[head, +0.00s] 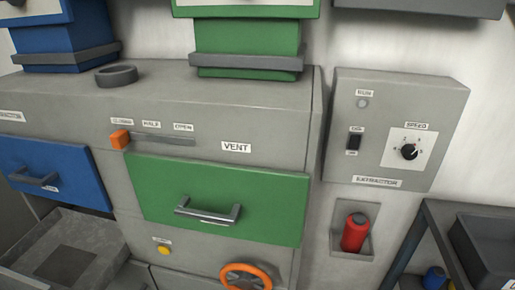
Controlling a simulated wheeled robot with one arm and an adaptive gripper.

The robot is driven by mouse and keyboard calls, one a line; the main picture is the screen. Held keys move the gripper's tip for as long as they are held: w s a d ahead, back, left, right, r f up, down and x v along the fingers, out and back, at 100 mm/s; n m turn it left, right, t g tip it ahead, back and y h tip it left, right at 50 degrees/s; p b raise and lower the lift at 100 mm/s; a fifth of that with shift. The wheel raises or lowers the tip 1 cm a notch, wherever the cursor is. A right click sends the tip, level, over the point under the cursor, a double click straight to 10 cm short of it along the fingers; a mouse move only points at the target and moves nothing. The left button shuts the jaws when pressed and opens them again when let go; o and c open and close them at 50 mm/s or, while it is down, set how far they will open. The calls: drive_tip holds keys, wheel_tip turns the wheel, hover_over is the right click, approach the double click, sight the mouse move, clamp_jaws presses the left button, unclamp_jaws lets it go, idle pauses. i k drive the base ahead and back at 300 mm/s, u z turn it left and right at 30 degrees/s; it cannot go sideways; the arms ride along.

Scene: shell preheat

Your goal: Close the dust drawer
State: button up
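Two drawer-like fronts show in the head view, and I cannot read which is the dust drawer. A green front (255,190) with a grey bar handle (207,212) is at the centre, below the VENT label; the small label under its handle is unreadable. A blue front (75,178) with a dark handle (35,179) is at the left, its label partly hidden by the handle. Below it, a grey open-topped tray (100,245) juts out at the lower left, partly cut off by the picture edge. My gripper is not in view.
An orange slider knob (120,139) sits at the CLOSED end of its slot. An orange handwheel (246,272) is below the green front. The EXTRACTOR control box (440,115) is at the right. A red cylinder (355,232) sits in a niche. A dark shelf (432,215) stands at the right.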

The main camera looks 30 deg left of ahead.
sight(69, 249)
drive_tip(key=u, duration=3.05)
drive_tip(key=k, duration=0.6)
drive_tip(key=u, duration=0.45)
drive_tip(key=i, duration=1.35)
drive_tip(key=u, duration=0.2)
